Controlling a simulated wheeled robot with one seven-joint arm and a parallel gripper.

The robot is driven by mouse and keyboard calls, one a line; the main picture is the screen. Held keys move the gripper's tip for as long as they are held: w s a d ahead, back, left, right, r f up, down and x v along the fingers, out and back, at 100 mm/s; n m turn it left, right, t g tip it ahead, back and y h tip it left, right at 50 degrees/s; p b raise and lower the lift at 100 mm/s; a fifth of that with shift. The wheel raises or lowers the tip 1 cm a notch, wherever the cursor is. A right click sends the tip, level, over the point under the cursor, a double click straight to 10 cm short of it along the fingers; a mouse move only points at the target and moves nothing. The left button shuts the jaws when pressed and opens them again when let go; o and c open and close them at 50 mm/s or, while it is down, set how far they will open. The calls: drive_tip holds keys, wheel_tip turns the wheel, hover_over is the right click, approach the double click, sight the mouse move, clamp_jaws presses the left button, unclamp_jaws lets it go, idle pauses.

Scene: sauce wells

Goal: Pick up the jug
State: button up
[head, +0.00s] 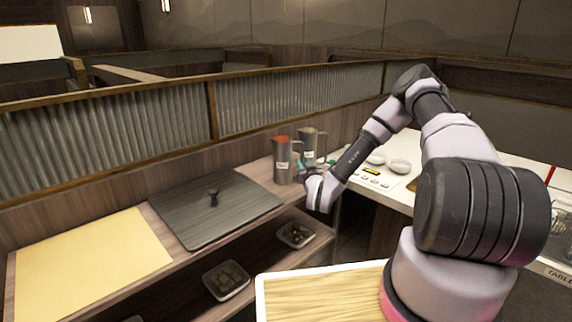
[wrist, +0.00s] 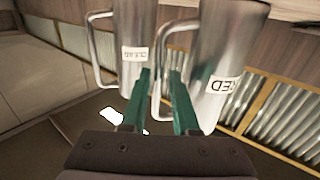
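Two metal jugs stand close together at the far end of the wooden counter. The nearer jug (head: 283,164) shows red at its top, and its label in the wrist view (wrist: 212,55) reads "RED". The other jug (head: 308,143) carries a label reading "CLEAR" and also shows in the wrist view (wrist: 132,30). My gripper (wrist: 160,74) is open, its two green fingers reaching up on either side of the red jug's handle. The handle shows between them; I cannot tell whether either finger touches it. In the head view my gripper (head: 304,170) is small and partly hidden.
A dark board with a knob (head: 205,215) and a yellow board (head: 90,265) lie on the counter. A shelf below holds small trays (head: 227,279). White bowls (head: 400,166) stand on the white counter to the right. A corrugated partition (head: 120,125) runs behind.

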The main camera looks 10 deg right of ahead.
drive_tip(key=w, duration=0.5)
clamp_jaws()
idle(1.4)
